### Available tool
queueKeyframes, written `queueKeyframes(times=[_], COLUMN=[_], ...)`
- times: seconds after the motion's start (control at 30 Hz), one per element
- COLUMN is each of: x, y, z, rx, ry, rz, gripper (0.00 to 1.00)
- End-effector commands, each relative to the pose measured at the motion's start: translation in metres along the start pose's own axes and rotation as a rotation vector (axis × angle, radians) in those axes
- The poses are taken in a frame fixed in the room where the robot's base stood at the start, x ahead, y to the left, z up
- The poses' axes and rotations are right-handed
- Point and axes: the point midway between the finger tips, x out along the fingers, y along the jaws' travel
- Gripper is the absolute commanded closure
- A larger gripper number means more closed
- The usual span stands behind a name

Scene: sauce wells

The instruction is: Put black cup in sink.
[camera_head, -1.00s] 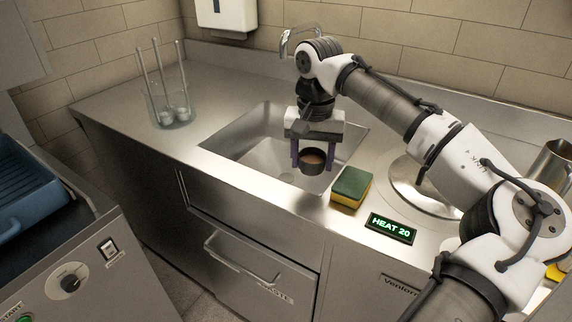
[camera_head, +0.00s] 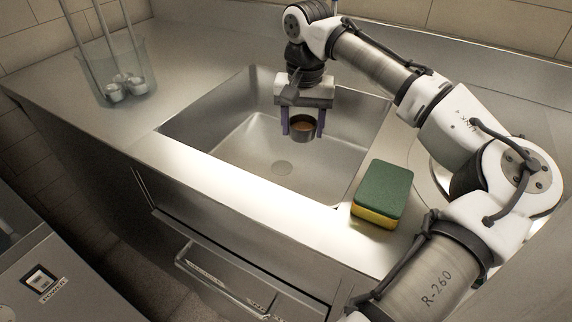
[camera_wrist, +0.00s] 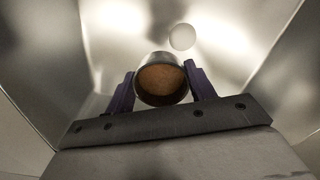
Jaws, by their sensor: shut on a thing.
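The black cup (camera_head: 303,128) is small and dark-rimmed, with brown contents showing inside. My gripper (camera_head: 303,122) is shut on it, with one purple finger on each side. In the head view the cup appears over the sink (camera_head: 245,128), a rectangular steel basin with a round drain. In the wrist view the cup (camera_wrist: 162,82) sits between the fingers (camera_wrist: 160,88), with the steel sink walls around it. The cup looks roughly upright; its exact height above the sink floor cannot be told.
A green and yellow sponge (camera_head: 383,192) lies on the counter right of the sink. A clear container (camera_head: 112,75) with several long-handled utensils stands at the left. The steel counter (camera_head: 75,85) between container and sink is clear. A drawer handle (camera_head: 215,285) juts out below.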

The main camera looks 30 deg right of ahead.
Motion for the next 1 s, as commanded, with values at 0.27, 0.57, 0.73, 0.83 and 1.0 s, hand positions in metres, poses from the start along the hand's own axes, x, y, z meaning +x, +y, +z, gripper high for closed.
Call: queueKeyframes(times=[0.27, 0.57, 0.73, 0.83, 1.0], x=[0.048, 0.078, 0.093, 0.092, 0.095], y=[0.000, 0.000, 0.000, 0.000, 0.000], z=[0.001, 0.001, 0.001, 0.000, 0.001], rx=[-0.001, -0.001, -0.001, -0.001, -0.001], ry=[-0.001, -0.002, 0.000, 0.000, -0.001], rz=[0.002, 0.002, 0.001, 0.000, -0.001], gripper=[0.70, 0.70, 0.70, 0.70, 0.70])
